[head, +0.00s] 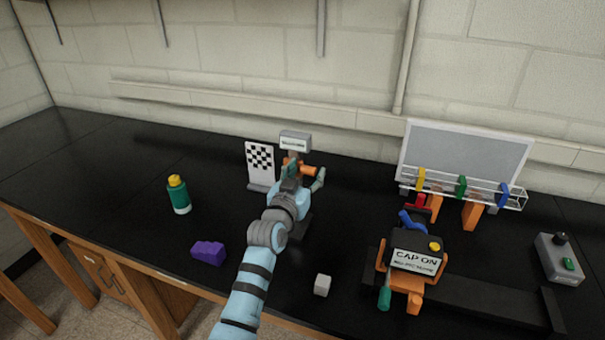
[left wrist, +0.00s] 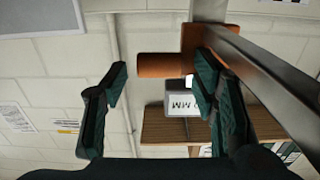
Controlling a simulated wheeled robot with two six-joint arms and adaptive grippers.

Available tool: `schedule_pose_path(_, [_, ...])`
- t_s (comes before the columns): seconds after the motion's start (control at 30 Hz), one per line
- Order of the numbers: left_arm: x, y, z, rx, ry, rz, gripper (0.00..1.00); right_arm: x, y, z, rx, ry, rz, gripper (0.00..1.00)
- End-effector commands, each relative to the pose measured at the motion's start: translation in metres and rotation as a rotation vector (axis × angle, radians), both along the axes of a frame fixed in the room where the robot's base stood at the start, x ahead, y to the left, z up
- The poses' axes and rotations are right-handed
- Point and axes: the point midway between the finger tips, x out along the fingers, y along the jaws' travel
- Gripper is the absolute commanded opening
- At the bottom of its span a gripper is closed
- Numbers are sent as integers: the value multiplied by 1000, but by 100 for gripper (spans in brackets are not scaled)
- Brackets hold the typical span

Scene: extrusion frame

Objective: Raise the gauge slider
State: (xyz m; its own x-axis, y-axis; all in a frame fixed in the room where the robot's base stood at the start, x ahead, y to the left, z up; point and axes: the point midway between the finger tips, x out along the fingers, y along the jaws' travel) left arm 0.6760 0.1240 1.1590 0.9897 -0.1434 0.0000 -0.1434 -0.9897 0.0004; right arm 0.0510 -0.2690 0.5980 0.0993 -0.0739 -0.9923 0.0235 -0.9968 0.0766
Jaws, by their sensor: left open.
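The gauge stands at the middle of the table in the head view, with a grey column, a labelled grey head (head: 294,141) and an orange slider (head: 304,169). My left gripper (head: 305,178) is in front of the slider and partly covers the gauge. In the left wrist view, the slider's orange handle (left wrist: 158,65) lies across the gap between the fingers of my left gripper (left wrist: 163,72), which are apart. The slider sits on the metal column (left wrist: 270,80), which runs past the right finger. I cannot tell whether either finger touches the handle. My right gripper is not in view.
A checkered board (head: 260,165) stands just left of the gauge. A green bottle (head: 179,195), purple block (head: 208,253) and pale cube (head: 322,285) are on the black table (head: 100,170). A "CAP ON" fixture (head: 415,262), a clear rail (head: 490,190) and a grey control box (head: 556,262) occupy the right.

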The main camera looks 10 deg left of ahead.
Motion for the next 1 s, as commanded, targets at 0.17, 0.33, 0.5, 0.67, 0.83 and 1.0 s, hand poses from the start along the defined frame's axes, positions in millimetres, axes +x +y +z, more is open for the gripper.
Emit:
schedule_pose_path(0.17, [-18,2,-1,-1,0,0,53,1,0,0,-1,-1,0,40])
schedule_pose_path(0.33, [-63,9,-1,-1,1,1,53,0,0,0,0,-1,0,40])
schedule_pose_path(0.5, [-103,15,-1,-1,1,1,53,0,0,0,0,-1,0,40])
schedule_pose_path(0.67, [-117,17,-1,-1,1,0,53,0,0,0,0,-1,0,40])
schedule_pose_path(0.83, [-118,17,-1,-1,1,0,53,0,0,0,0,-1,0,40])
schedule_pose_path(1.0, [-117,17,0,0,1,0,53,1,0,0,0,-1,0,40])
